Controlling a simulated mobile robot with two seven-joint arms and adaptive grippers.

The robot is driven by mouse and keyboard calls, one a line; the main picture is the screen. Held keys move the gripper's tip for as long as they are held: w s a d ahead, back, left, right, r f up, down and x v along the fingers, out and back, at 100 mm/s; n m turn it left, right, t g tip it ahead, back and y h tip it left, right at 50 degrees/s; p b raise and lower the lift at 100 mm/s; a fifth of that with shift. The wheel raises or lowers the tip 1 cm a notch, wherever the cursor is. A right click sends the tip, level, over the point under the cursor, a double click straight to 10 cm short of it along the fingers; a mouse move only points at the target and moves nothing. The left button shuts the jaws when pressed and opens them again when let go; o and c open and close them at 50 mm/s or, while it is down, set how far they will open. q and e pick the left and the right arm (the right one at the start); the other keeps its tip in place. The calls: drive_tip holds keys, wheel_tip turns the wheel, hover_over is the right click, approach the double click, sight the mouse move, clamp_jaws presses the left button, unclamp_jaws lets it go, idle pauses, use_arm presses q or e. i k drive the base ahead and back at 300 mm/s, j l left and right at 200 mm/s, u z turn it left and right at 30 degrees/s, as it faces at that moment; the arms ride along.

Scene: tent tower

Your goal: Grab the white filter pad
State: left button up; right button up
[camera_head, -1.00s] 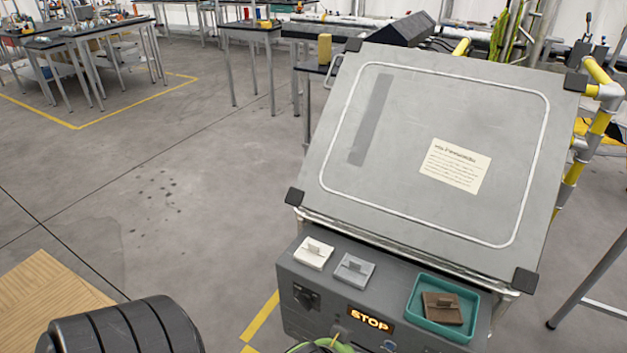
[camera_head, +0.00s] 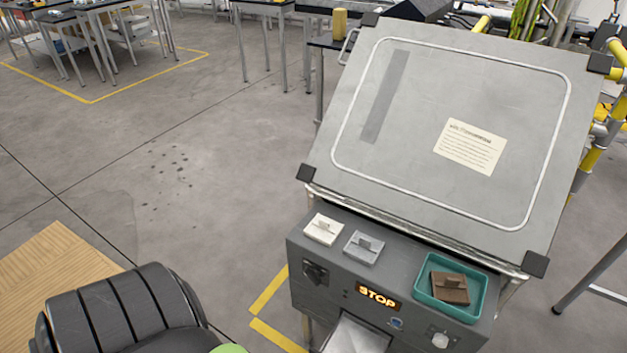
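The white filter pad (camera_head: 324,230) lies on the left end of the top ledge of a dark grey machine (camera_head: 315,250). It is a small flat square with a raised grip tab. A grey pad (camera_head: 363,248) of the same shape lies just right of it. A brown pad (camera_head: 449,289) sits in a teal tray (camera_head: 479,302) at the right end of the ledge. Neither of my grippers shows in the head view. Nothing touches or covers the white pad.
A large tilted grey panel (camera_head: 400,190) with a paper label (camera_head: 470,147) rises behind the ledge. The machine's front has a lit STOP sign (camera_head: 379,297), a black knob (camera_head: 315,272) and a pale chute-like surface (camera_head: 356,336). A wooden surface (camera_head: 55,285) lies at lower left. Open floor lies left.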

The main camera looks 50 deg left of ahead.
sight(323, 229)
drive_tip(key=i+u, duration=0.2)
drive_tip(key=u, duration=1.35)
drive_tip(key=i+l+u, duration=0.15)
drive_tip(key=l, duration=0.2)
